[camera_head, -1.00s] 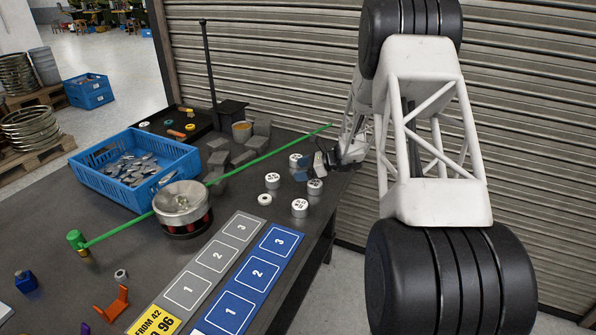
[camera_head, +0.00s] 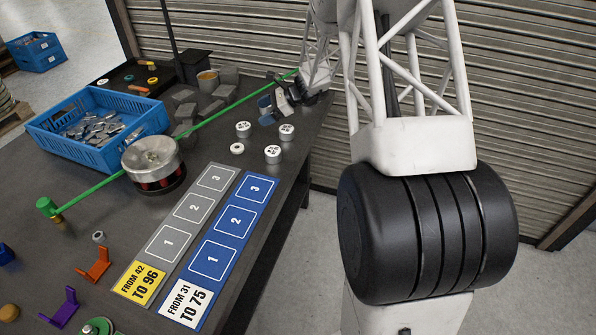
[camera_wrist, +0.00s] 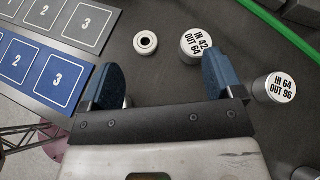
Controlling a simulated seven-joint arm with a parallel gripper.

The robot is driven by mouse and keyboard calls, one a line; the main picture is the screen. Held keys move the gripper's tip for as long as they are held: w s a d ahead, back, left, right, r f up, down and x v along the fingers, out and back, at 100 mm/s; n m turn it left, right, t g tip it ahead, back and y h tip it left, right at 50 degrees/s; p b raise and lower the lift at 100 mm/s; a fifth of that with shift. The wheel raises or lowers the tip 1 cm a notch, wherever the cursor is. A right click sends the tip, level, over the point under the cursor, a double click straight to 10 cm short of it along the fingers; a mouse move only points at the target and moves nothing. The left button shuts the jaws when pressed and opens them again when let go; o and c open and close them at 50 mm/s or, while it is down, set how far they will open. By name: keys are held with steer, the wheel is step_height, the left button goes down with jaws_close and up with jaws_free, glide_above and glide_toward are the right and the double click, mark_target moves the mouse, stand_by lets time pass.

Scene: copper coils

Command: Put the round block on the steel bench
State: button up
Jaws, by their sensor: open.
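Several round, white-topped metal blocks stand on the dark bench top (camera_head: 105,215); which one the task means I cannot tell. The head view shows a left block (camera_head: 243,129), a right block (camera_head: 286,131) and a front block (camera_head: 273,153). In the wrist view, a block marked IN 42 OUT 64 (camera_wrist: 195,45) stands beyond my right finger, and one marked IN 64 OUT 96 (camera_wrist: 278,88) stands right of it. My gripper (camera_wrist: 163,76) is open, with nothing between its blue fingers. In the head view my gripper (camera_head: 274,104) is just behind the blocks. Another block is partly hidden by the left finger.
A small white ring (camera_head: 237,148) lies beside the blocks. A green rod (camera_head: 225,112) crosses the bench near a metal drum (camera_head: 152,158). A blue crate (camera_head: 75,150) holds metal pieces. Numbered grey (camera_head: 180,228) and blue (camera_head: 222,247) strips lie in front. A shutter stands behind.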

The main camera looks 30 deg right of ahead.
steer(key=s+a+r+n+g+h, duration=0.25)
steer(key=s+a+r+n, duration=0.45)
steer(key=s, duration=0.5)
steer(key=s+a+r+n+g+h, duration=0.1)
steer(key=s+a+r+n+h, duration=0.25)
steer(key=s+r, duration=0.7)
steer(key=s+a+r+n+t+h, duration=0.1)
steer(key=s+n+h, duration=0.4)
steer(key=s, duration=2.2)
steer(key=r+n, duration=0.1)
steer(key=n, duration=0.4)
steer(key=shift+s+r+t+h, duration=0.15)
steer(key=shift+s+t+h, duration=0.2)
steer(key=shift+s+h, duration=0.05)
